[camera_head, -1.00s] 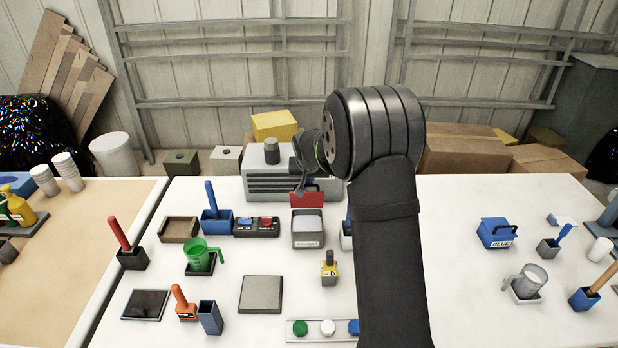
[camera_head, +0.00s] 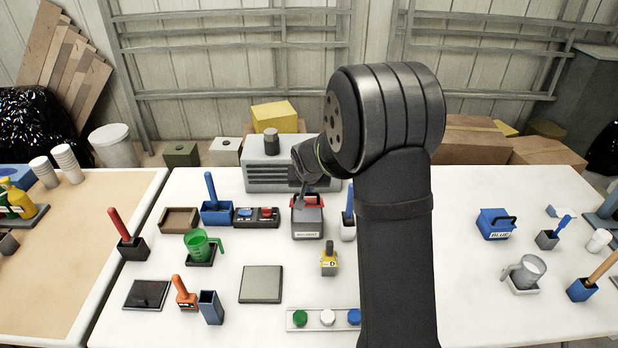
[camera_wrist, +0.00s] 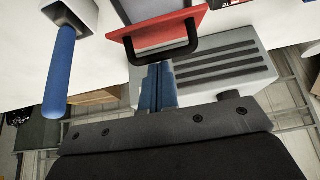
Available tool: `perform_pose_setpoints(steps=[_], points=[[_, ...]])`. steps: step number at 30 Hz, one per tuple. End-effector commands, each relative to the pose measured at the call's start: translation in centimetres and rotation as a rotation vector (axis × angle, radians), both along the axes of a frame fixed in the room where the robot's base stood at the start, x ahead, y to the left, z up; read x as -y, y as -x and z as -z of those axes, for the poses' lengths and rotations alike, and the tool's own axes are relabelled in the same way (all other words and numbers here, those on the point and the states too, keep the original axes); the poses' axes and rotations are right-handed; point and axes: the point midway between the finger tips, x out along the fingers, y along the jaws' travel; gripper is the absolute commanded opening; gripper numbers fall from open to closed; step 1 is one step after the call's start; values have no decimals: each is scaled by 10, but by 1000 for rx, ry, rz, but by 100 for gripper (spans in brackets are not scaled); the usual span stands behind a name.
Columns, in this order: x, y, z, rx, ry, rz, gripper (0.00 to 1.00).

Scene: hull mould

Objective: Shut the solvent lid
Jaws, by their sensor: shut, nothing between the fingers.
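The solvent box (camera_head: 308,229) is a grey box with a white label, standing in the middle of the white table. Its red lid (camera_head: 314,203) is at the box's back edge, tilted forward; how far it stands open is hard to tell. In the wrist view the red lid (camera_wrist: 188,27) shows a black bar handle (camera_wrist: 165,50). My gripper (camera_head: 303,192) is at the back of the lid, pointing down, with its fingers shut and empty. In the wrist view the blue fingertips (camera_wrist: 157,70) are close to the handle; contact cannot be told.
A grey vented unit (camera_head: 268,172) stands behind the box. A blue-handled tool in a white holder (camera_head: 347,230) is close on the right.

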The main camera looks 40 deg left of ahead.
Motion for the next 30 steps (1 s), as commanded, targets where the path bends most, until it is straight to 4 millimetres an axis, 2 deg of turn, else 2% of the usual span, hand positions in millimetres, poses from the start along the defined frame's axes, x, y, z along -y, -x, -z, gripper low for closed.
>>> perform_pose_setpoints(steps=[12,24,30], points=[[25,26,31,-2,2,-1,0],[37,37,57,-5,9,1,0],[40,39,63,-8,13,2,0]])
